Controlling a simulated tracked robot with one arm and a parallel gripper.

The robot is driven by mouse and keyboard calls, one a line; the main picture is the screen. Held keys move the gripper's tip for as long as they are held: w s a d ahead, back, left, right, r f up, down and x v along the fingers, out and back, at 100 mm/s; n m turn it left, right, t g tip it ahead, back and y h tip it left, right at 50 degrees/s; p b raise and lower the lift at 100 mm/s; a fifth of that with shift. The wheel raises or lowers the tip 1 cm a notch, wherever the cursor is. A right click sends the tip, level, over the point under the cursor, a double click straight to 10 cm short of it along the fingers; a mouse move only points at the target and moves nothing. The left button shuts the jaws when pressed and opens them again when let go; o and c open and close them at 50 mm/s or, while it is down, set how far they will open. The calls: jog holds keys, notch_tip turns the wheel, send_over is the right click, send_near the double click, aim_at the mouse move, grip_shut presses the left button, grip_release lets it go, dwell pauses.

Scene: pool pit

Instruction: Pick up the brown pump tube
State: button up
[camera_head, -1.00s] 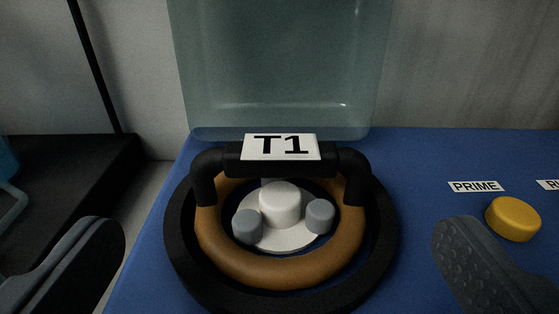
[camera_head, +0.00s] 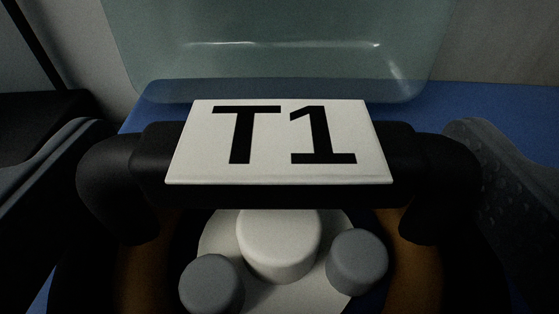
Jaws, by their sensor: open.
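The brown pump tube (camera_head: 150,268) is a ring lying in a round black holder, seen low in the view on both sides. A black handle (camera_head: 408,163) with a white T1 label (camera_head: 278,142) arches over it and fills the middle of the view. My gripper (camera_head: 275,150) is open, with one dark finger at the left and one at the right of the handle. The jaws stand around the handle; whether a finger touches it I cannot tell. The near part of the tube is out of the view.
Inside the ring is a pale disc with a white hub (camera_head: 278,243) and two grey rollers (camera_head: 357,262). A clear greenish cover (camera_head: 280,45) stands upright behind the handle. The blue top (camera_head: 500,105) shows bare at the far right.

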jog(key=c, duration=0.8)
jog(key=shift+c, duration=0.2)
